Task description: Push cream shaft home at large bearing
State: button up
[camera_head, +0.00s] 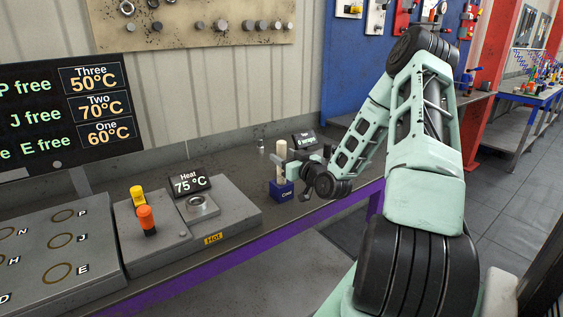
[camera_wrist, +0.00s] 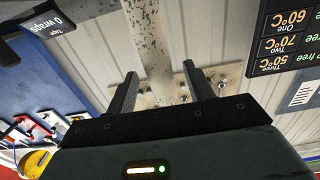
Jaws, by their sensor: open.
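The cream shaft (camera_head: 282,152) stands upright at the blue block (camera_head: 281,192) marked "One" on the bench. In the wrist view the cream shaft (camera_wrist: 158,35) runs down between my two fingers. My gripper (camera_wrist: 160,70) is open, with a finger on either side of the shaft and gaps visible. In the head view my gripper (camera_head: 297,170) is beside the shaft, just above the block, partly hidden by my wrist. No bearing is clearly visible at the block, and the shaft's lower end is hard to make out.
A heater (camera_head: 222,222) reading 75 °C and marked "Hot" carries a metal ring (camera_head: 199,206). Orange and yellow knobs (camera_head: 146,218) stand left of it. A marked board (camera_head: 55,250) lies further left. A small display (camera_head: 305,139) stands behind the block. Bare bench lies between heater and block.

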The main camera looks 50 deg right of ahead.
jog(key=shift+x, duration=1.1)
grip_shut()
jog(key=shift+r, duration=0.2)
jog(key=shift+r+b, duration=0.6)
jog(key=shift+r, duration=4.25)
